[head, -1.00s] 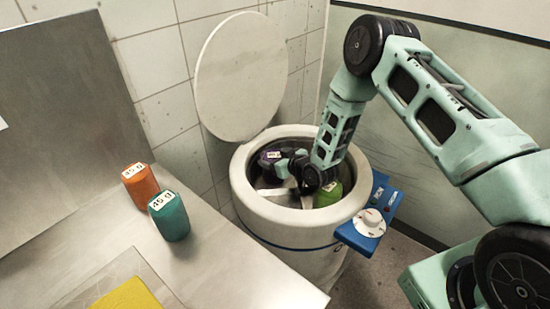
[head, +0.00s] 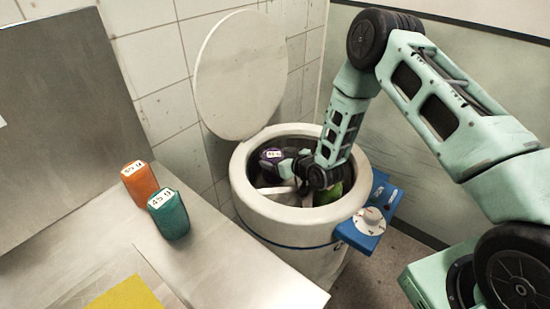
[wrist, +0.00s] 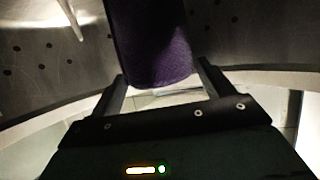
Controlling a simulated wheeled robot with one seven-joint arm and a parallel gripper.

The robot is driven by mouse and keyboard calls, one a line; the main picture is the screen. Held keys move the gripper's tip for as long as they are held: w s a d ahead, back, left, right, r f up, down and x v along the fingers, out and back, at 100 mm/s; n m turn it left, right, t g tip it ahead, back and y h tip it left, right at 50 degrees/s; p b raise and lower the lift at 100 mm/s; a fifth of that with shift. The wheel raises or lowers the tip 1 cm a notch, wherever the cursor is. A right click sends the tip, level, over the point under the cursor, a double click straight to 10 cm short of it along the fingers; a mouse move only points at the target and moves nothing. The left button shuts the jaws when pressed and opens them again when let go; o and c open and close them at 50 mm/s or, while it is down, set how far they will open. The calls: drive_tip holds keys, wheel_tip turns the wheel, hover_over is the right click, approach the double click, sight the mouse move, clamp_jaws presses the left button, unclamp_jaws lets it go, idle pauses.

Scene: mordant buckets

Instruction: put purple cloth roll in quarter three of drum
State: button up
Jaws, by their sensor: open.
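The purple cloth roll (head: 271,155), with a white label on its end, is inside the drum (head: 262,206) at its far left. In the wrist view the purple roll (wrist: 158,48) lies between and beyond my two fingers, with a narrow gap at its right side. My gripper (head: 288,168) is down inside the drum, open, its fingers to the right of the purple roll. It also shows in the wrist view (wrist: 165,84). Pale dividers (head: 275,190) split the drum inside. My wrist hides part of the drum's inside, and I see no quarter numbers.
A green roll (head: 328,194) is in the drum's right part, partly behind my wrist. The round lid (head: 240,75) stands open. A blue control box (head: 368,222) with a dial is on the drum's right front. Orange (head: 140,186) and teal (head: 169,217) rolls stand on the steel counter.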

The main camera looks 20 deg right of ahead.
drive_tip(key=b+v, duration=0.1)
drive_tip(key=v, duration=0.4)
drive_tip(key=shift+s+r, duration=0.15)
drive_tip(key=shift+s, duration=0.05)
drive_tip(key=s+a+r+n+g, duration=0.2)
drive_tip(key=s+a+r+g, duration=0.4)
drive_tip(key=s+a+r, duration=0.45)
drive_tip(key=s+d+r+g+h, duration=0.1)
drive_tip(key=s+r, duration=0.4)
drive_tip(key=s, duration=0.7)
drive_tip(key=s+d+r+n+g+h, duration=0.1)
drive_tip(key=s+r+g+h, duration=0.2)
drive_tip(key=s, duration=1)
wheel_tip(320, 180, up, 3)
drive_tip(key=shift+s+r+g+h, duration=0.2)
drive_tip(key=shift+r+g+h, duration=0.1)
drive_tip(key=shift+g, duration=0.9)
drive_tip(key=shift+a, duration=0.1)
drive_tip(key=shift+c, duration=0.3)
